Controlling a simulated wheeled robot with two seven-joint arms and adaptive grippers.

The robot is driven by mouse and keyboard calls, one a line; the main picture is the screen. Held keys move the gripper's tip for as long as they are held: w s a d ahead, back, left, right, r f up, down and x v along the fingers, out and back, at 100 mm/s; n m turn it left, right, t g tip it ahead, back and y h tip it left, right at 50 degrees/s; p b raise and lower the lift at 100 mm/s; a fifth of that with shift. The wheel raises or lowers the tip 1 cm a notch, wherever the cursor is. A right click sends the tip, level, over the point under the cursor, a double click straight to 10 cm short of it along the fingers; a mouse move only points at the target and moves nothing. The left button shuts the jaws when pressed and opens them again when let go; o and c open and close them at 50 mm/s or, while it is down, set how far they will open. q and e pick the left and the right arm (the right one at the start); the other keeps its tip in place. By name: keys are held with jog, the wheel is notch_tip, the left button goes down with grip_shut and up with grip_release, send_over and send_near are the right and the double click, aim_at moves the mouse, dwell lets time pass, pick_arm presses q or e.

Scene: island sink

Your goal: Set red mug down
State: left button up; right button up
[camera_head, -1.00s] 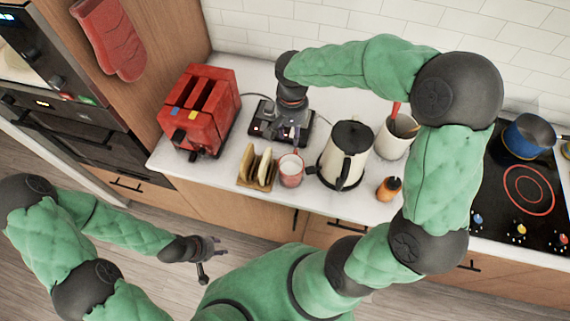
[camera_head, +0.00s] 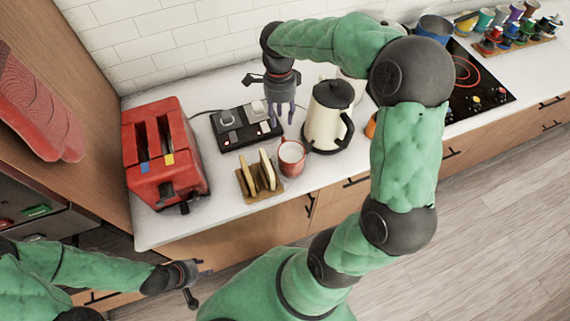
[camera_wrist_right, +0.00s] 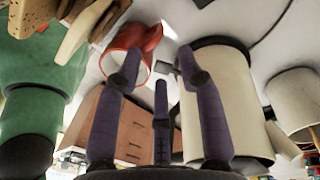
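The red mug (camera_head: 291,158) stands upright on the white counter, with a pale inside. It also shows in the right wrist view (camera_wrist_right: 148,36), beyond the fingertips and partly covered by a finger. My right gripper (camera_head: 282,115) is behind the mug, fingers pointing down and spread apart. In the right wrist view the gripper (camera_wrist_right: 160,68) has nothing between its fingers, and it looks apart from the mug. My left gripper (camera_head: 204,283) is low at the left in front of the counter, fingers apart and empty.
A cream kettle (camera_head: 325,125) stands just right of the mug. A toast rack (camera_head: 262,192) is close on its left, with a red toaster (camera_head: 160,155) further left. A black device (camera_head: 235,138) sits behind. A stove (camera_head: 485,90) is at the right.

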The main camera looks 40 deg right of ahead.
aim_at(283, 140)
jog(key=shift+s+a+f+b, duration=0.15)
jog(key=shift+f+b, duration=0.3)
jog(key=shift+f, duration=1.35)
jog(key=shift+s+f+b, duration=0.3)
jog(key=shift+f+b, duration=0.15)
jog(key=shift+f, duration=1.35)
jog(key=shift+s+a+f+b, duration=0.15)
jog(key=shift+f+b, duration=0.3)
jog(key=shift+f, duration=1.35)
jog(key=shift+d, duration=0.1)
grip_shut()
grip_release()
jog(key=shift+r, duration=0.1)
